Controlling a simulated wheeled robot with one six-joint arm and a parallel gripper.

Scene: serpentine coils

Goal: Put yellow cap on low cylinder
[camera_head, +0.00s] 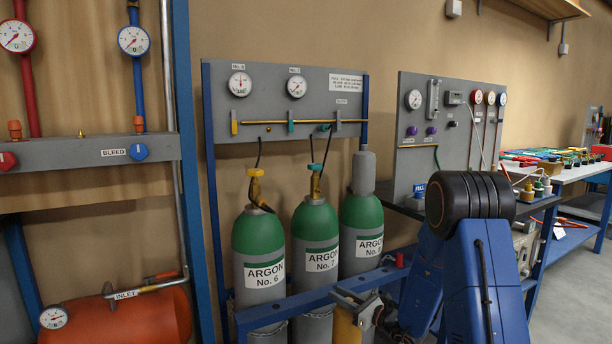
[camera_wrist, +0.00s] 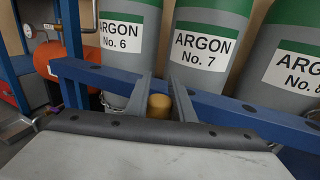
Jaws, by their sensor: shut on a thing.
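My gripper (camera_head: 356,308) is low in front of the cylinders, by the blue rail. Its two fingers in the wrist view (camera_wrist: 160,90) are shut on the yellow cap (camera_head: 346,330), which also shows between them in the wrist view (camera_wrist: 159,107). Three green-topped grey cylinders stand in a row: Argon No. 6 (camera_head: 260,240), No. 7 (camera_head: 316,235) and No. 8 (camera_head: 363,220). No. 8 has a grey cap (camera_head: 363,172) on top. Which cylinder is low I cannot tell from the small gauge needles.
A blue rail (camera_head: 290,308) runs across the cylinders' fronts. A grey panel above carries the No. 6 gauge (camera_head: 240,84) and the No. 7 gauge (camera_head: 297,86). An orange tank (camera_head: 130,320) lies at left; a workbench (camera_head: 575,172) stands at right.

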